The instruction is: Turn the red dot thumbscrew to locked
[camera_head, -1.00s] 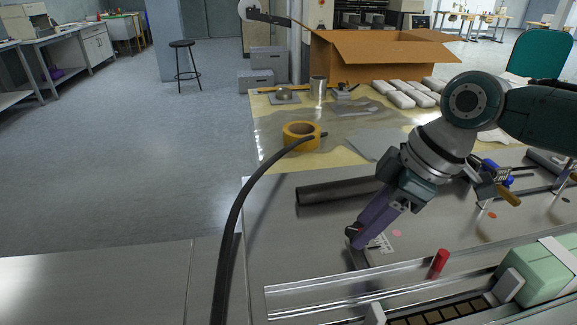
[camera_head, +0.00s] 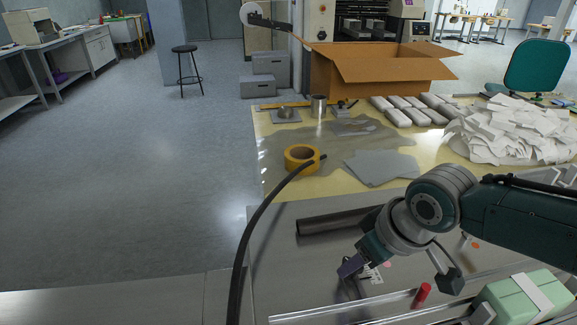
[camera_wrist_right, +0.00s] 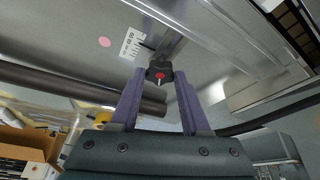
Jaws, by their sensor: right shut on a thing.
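The thumbscrew is a small black knob with a red dot (camera_wrist_right: 160,75) on its face. In the right wrist view it sits between my two purple fingertips. A white label with black marks (camera_wrist_right: 132,44) lies on the metal plate beside it, and the label also shows in the head view (camera_head: 374,273). My right gripper (camera_head: 350,267) reaches down to the plate at the knob and is shut on it. In the head view the fingers and arm mostly hide the knob. I cannot read the label. My left gripper is out of view.
A dark roller (camera_head: 335,222) lies just behind the gripper. A red cylindrical handle (camera_head: 422,296) stands to the right by the metal rails. A green block (camera_head: 520,298) is at lower right. A black cable (camera_head: 246,245) arches at left. Yellow tape (camera_head: 301,158) sits farther back.

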